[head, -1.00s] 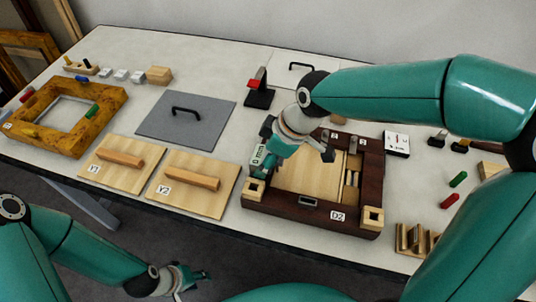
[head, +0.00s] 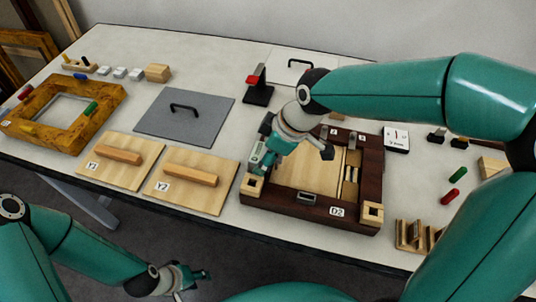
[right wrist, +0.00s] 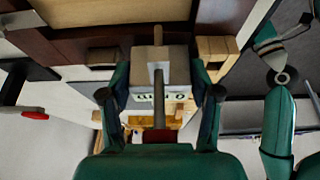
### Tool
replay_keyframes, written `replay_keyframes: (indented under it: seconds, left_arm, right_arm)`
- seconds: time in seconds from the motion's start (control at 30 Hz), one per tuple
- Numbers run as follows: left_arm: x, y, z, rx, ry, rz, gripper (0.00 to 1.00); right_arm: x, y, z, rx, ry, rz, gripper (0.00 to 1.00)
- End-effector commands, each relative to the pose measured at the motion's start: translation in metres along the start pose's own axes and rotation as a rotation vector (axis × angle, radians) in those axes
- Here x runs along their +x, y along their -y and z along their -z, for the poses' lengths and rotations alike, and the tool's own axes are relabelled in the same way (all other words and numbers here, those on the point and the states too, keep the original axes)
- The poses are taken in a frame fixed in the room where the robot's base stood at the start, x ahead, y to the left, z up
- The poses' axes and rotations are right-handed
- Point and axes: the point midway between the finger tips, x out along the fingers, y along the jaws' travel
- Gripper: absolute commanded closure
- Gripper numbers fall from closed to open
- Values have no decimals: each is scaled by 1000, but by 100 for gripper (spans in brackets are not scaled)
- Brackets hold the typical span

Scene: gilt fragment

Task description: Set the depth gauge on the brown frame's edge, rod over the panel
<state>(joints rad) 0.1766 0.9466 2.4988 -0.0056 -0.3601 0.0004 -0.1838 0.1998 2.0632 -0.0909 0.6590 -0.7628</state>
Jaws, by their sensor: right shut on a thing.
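The brown frame (head: 310,207), labelled D2, lies on the table with a pale wood panel (head: 305,178) inside it. My right gripper (head: 260,158) is over the frame's left side, shut on the depth gauge (head: 255,163). In the right wrist view, the gauge (right wrist: 175,62) is a grey block with a rod and a small display, between the two fingers of the gripper (right wrist: 158,92). Whether the gauge touches the frame cannot be told. My left gripper (head: 188,279) is empty, with fingers apart, low in front of the table.
Boards Y1 (head: 108,176) and Y2 (head: 205,200) lie left of the frame. A grey handled plate (head: 180,125) and a red-topped black stand (head: 258,95) are behind. A yellow-brown frame (head: 75,130) is far left. A slotted wood block (head: 410,247) is at the right.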

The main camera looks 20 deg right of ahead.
Motion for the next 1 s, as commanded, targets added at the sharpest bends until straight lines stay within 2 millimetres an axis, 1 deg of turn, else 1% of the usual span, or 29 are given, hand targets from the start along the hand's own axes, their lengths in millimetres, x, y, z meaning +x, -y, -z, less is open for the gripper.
replay_keyframes:
  seconds: [0.03, 0.13, 0.17, 0.3, 0.67, 0.77, 1.0]
  left_arm:
    - [4, 1, 0, 0, 0, 0, 60]
    - [5, 2, 0, 0, 0, 0, 60]
    - [4, 2, 0, 0, 0, 0, 60]
    - [4, 2, 0, 0, 0, 0, 60]
    - [3, 1, 0, 0, 0, 0, 60]
    - [-1, 0, 0, 0, 0, 0, 60]
    - [-15, -5, 0, 0, 0, 0, 60]
  right_arm:
    - [9, 4, -6, -4, 16, 13, 77]
    - [12, 5, -8, -4, 19, 17, 77]
    - [11, 5, -7, -4, 19, 18, 33]
    - [11, 6, -7, -3, 20, 20, 10]
    - [8, 6, -6, -1, 18, 21, 9]
    - [4, 6, -4, -1, 16, 20, 9]
    - [-15, 4, 5, -2, 13, 14, 9]
